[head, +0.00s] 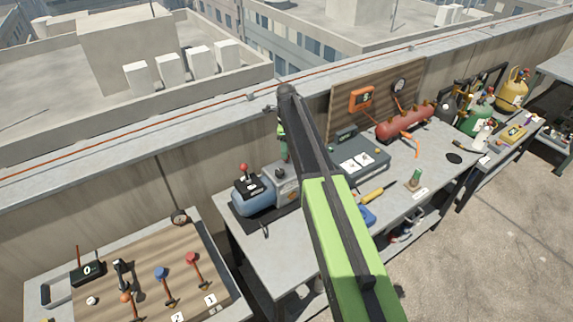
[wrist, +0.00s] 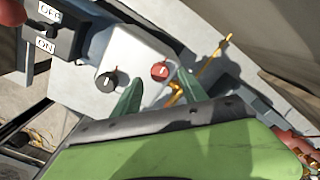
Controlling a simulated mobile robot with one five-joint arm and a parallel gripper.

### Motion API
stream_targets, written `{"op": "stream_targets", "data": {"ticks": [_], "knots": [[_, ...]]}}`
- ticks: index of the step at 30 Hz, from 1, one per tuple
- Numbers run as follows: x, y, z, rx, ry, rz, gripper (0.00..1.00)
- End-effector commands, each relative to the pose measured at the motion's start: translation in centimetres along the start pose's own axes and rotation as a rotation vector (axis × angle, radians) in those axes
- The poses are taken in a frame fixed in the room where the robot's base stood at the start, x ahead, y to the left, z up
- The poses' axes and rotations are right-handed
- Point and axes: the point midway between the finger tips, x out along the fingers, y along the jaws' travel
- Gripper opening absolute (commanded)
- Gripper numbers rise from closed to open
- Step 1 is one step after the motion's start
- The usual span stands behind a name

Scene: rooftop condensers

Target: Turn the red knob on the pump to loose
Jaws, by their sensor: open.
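The pump (head: 257,201) has a blue body and a grey box and stands at the left end of the long bench in the head view. In the wrist view its pale box (wrist: 135,58) carries a black knob (wrist: 107,82) and the red knob (wrist: 160,71). The red knob has a small light mark; no label by it is readable. My gripper (wrist: 158,91) is open, its two green fingertips apart below the red knob in the picture, one to each side. I cannot tell if they touch it. In the head view my arm hides the red knob.
An OFF/ON switch (wrist: 48,32) with a red-tipped lever sits left of the knobs. A yellow pipe (wrist: 213,57) rises to the right. On the bench stand a grey case (head: 362,162) and a red tank (head: 405,122). A wall runs close behind.

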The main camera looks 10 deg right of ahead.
Motion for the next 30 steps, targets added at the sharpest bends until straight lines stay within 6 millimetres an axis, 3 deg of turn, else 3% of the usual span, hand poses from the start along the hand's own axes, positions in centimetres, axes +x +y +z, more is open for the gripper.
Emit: {"op": "stream_targets", "data": {"ticks": [1, 3, 13, 24, 30], "knots": [[1.9, 0.0, -0.1, 0.001, 0.000, 0.000, 0.50], [2.6, 0.0, -0.1, 0.001, 0.000, 0.000, 0.50], [2.8, 0.0, -0.1, 0.001, 0.000, 0.000, 0.50], [2.8, 0.0, -0.1, 0.001, 0.000, 0.000, 0.03], [2.8, 0.0, -0.1, 0.000, 0.000, 0.000, 0.00]]}}
